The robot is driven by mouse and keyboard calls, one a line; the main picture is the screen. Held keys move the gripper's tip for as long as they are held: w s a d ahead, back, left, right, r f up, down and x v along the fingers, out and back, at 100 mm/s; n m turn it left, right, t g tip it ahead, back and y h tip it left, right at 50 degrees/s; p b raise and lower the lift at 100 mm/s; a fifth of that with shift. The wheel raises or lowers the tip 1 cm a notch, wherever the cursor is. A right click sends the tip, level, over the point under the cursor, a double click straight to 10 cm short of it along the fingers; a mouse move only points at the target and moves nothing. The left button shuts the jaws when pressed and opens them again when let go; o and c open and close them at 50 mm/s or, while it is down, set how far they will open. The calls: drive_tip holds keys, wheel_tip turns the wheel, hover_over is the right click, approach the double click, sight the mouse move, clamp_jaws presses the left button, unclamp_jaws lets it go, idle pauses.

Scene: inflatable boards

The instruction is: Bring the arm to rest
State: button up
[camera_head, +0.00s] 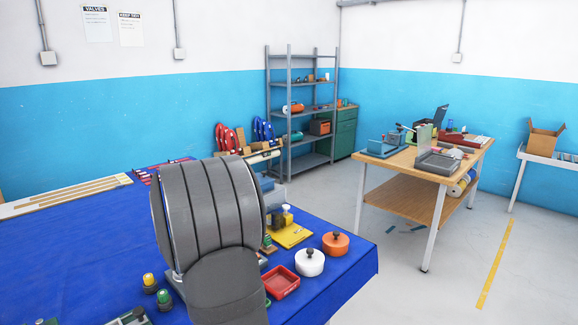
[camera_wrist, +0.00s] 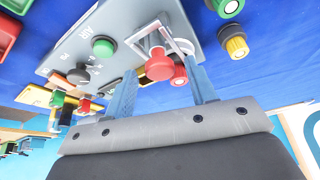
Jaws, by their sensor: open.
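My gripper (camera_wrist: 163,72) shows in the wrist view with its two blue fingers spread apart and nothing held between them. A red knob (camera_wrist: 159,65) on a grey panel (camera_wrist: 125,25) appears between the fingertips; I cannot tell how far beyond them it is. A white bracket (camera_wrist: 182,45) stands beside the knob. In the head view my grey arm covers the middle of the blue table (camera_head: 90,250) and hides the gripper and most of the panel.
A white pot (camera_head: 309,262), an orange pot (camera_head: 335,243), a red tray (camera_head: 281,282) and a yellow plate (camera_head: 293,236) lie right of my arm. Knobs (camera_head: 149,283) stand at its left. The table's left part is largely clear. A wooden workbench (camera_head: 400,200) stands apart at right.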

drive_tip(key=shift+w+d+n+g+y, duration=0.1)
drive_tip(key=shift+n+g+y, duration=0.3)
drive_tip(key=shift+n, duration=1.1)
drive_tip(key=shift+w+d+n+g+y, duration=0.1)
drive_tip(key=shift+n+g+y, duration=0.3)
drive_tip(key=shift+n, duration=1.1)
drive_tip(key=n+g, duration=0.1)
drive_tip(key=n, duration=0.2)
drive_tip(key=n+g, duration=0.1)
drive_tip(key=n, duration=0.2)
drive_tip(key=shift+w+y, duration=0.1)
drive_tip(key=shift+y, duration=0.3)
